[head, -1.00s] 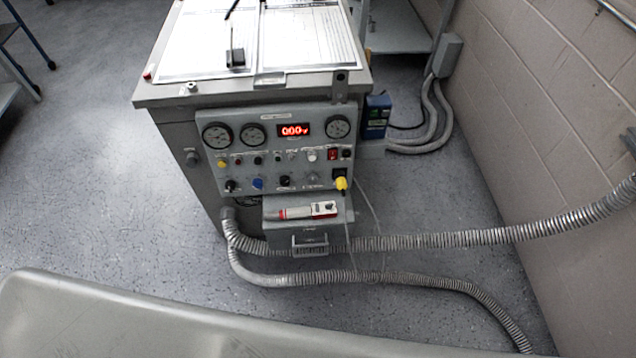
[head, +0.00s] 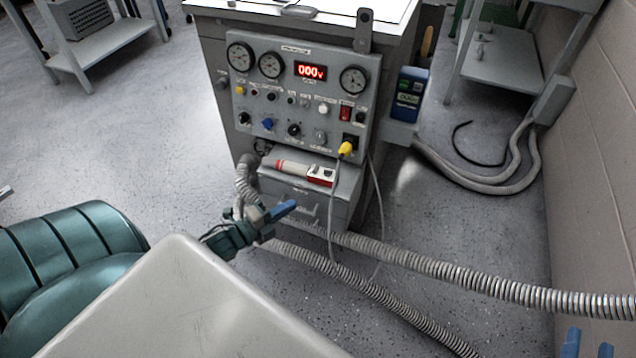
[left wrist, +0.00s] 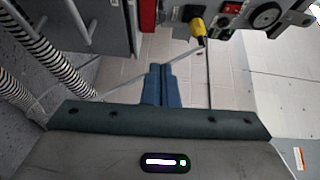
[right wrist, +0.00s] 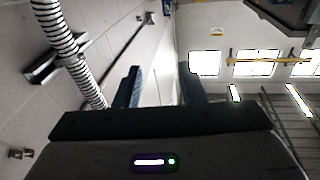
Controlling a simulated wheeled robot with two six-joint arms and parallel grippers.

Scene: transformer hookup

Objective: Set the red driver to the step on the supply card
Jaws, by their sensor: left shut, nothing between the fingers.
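The red and white driver (head: 305,172) lies on the grey ledge above the drawer, under the control panel (head: 299,95). Its step marking is too small to read. My left gripper (head: 290,207) is shut and empty, in front of the drawer and below the driver, apart from it in the picture. Its closed blue fingers (left wrist: 161,86) show in the left wrist view. My right gripper (head: 588,345) is at the bottom right corner, far from the driver. Its fingers (right wrist: 155,88) are apart with nothing between them. I cannot make out a supply card.
The panel has gauges, knobs, a red display (head: 311,71) and a yellow plug (head: 346,149) with a cable hanging down. A ribbed grey hose (head: 440,270) runs right from the cabinet. A blue box (head: 409,95) stands at the cabinet's right. A wall (head: 600,150) closes the right side.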

